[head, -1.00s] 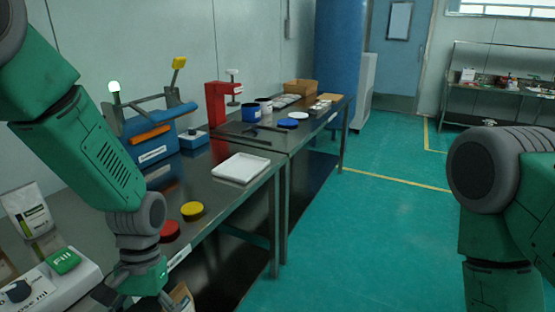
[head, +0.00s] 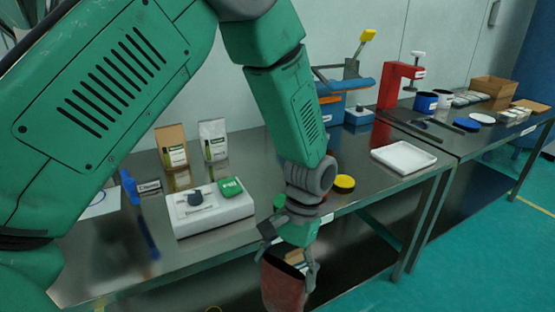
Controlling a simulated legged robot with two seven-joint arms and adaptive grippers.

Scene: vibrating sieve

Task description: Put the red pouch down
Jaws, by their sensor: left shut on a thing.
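The red pouch (head: 283,287) hangs in my left gripper (head: 290,257), in front of the table's front edge and below its top. The gripper is shut on the pouch's upper part. The pouch has a pale patch near its top, and its lower end runs close to the bottom of the picture. My right gripper is not in view.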

